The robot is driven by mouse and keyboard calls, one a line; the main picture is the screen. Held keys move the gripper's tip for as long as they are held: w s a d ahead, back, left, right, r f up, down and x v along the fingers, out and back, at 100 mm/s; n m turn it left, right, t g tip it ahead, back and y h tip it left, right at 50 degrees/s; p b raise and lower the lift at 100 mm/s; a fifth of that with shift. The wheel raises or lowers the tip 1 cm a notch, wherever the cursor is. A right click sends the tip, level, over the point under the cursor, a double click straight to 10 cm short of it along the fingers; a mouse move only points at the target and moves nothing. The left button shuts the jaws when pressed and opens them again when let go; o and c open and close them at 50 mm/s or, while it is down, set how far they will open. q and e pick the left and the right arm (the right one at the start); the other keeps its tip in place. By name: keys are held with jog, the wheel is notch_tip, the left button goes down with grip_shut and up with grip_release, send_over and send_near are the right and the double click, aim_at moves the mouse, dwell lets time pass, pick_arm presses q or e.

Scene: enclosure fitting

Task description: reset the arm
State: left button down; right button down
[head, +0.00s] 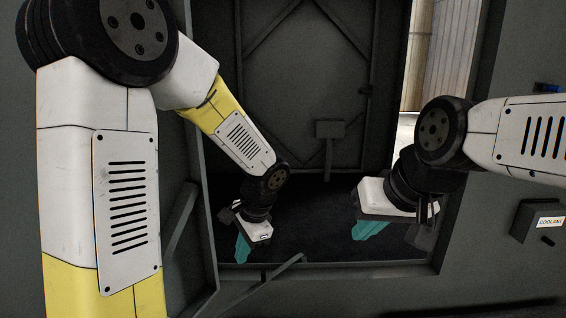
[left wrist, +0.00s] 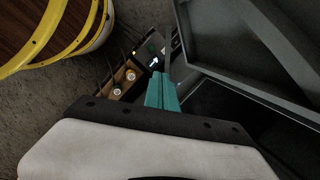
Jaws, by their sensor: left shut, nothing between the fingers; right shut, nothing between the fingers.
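My left arm comes in from the left of the head view and reaches down to the dark enclosure (head: 437,262). My left gripper (head: 242,250) has teal fingers pointing down, near the lower left of the enclosure's opening. Its fingers are together and empty, and they also show in the left wrist view (left wrist: 162,92). My right gripper (head: 369,231) points down at the lower right of the opening, its teal fingers shut with nothing seen between them. Neither gripper visibly touches an object.
An open door panel (head: 197,230) and a slanted strut (head: 268,284) lie close to my left gripper. A box labelled COOLANT (head: 537,221) is on the right wall. The left wrist view shows a yellow-rimmed round object (left wrist: 62,32) and an orange-brown box (left wrist: 118,84) with white round tops.

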pick_arm(q)
jog(key=s+a+r+n+t+h, duration=0.2)
jog(key=s+r+n, duration=0.3)
jog(key=r, duration=0.3)
jog(key=s+a+r+n+t+h, duration=0.2)
jog(key=s+r+n, duration=0.3)
jog(key=s+r, duration=0.3)
jog(key=shift+t+h, duration=0.4)
jog(key=shift+h, duration=0.3)
